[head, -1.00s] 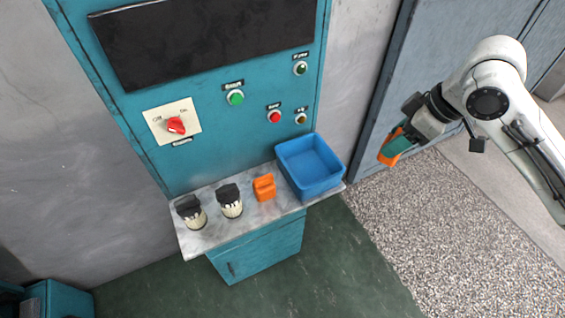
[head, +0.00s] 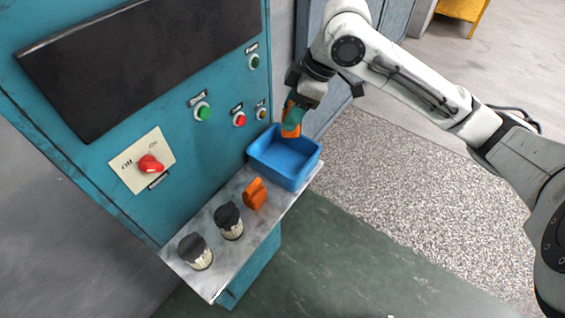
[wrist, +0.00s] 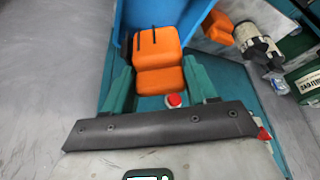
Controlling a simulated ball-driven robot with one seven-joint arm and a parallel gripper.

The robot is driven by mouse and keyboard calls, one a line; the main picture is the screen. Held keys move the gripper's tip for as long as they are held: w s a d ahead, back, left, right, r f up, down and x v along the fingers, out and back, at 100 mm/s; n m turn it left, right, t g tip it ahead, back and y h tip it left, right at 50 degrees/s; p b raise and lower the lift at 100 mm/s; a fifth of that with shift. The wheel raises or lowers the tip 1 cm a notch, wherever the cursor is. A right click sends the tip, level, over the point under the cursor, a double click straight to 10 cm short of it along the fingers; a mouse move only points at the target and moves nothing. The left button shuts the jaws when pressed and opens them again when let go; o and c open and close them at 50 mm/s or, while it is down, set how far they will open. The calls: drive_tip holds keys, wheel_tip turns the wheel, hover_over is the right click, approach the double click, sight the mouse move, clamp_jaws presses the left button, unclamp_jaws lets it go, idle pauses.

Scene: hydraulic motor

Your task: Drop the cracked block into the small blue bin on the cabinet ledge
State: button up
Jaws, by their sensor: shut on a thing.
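My gripper (head: 293,115) is shut on an orange block (head: 291,131), the cracked block, above the small blue bin (head: 303,176). In the wrist view the block (wrist: 158,62) sits between the teal fingers of my gripper (wrist: 160,82), with short dark lines on its far part. The blue bin (wrist: 124,28) shows behind the block there. In the head view the block's lower end overlaps the bin's back part; the exact gap is hard to tell. The bin stands at the right end of the cabinet ledge (head: 215,285), and its visible inside is empty.
A second orange block (head: 255,194) and two black-capped cylinders (head: 228,221) (head: 195,252) stand on the ledge left of the bin. The teal panel behind carries a red switch (head: 150,164), green buttons (head: 203,111) and a red button (head: 239,120). Floor to the right is clear.

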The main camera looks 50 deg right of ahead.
drive_tip(key=shift+d+f+b, duration=0.1)
drive_tip(key=shift+f+b, duration=0.8)
drive_tip(key=shift+f, duration=0.65)
drive_tip(key=shift+s, duration=0.1)
drive_tip(key=o, duration=1.2)
drive_tip(key=shift+r, duration=0.1)
drive_tip(key=b+v, duration=0.1)
drive_tip(key=v, duration=0.9)
drive_tip(key=shift+s+d+r, duration=0.15)
drive_tip(key=shift+r, duration=0.15)
drive_tip(key=shift+f, duration=0.1)
